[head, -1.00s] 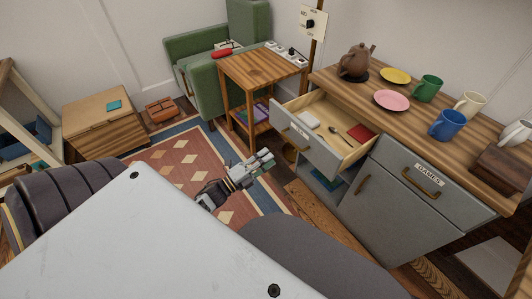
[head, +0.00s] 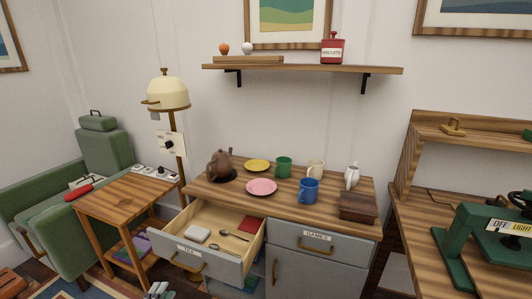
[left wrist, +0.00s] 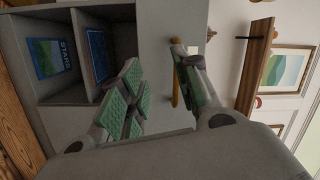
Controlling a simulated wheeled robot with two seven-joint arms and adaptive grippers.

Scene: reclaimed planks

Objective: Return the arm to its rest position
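My left gripper (head: 158,290) shows only as fingertips at the bottom edge of the head view, in front of the open drawer marked TEA (head: 190,259). In the left wrist view my left gripper (left wrist: 155,65) has its two green-padded fingers spread apart with nothing held between them. A grey cupboard door with a brass handle (left wrist: 175,78) lies beyond the fingers, along with open shelf cubbies. My right gripper is in neither view.
The open drawer juts out from the counter (head: 225,194) and holds a white box, a spoon and a red item. Mugs, plates and a teapot (head: 219,164) stand on top. A side table (head: 118,197) and green armchair (head: 105,150) are left; a workbench is right.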

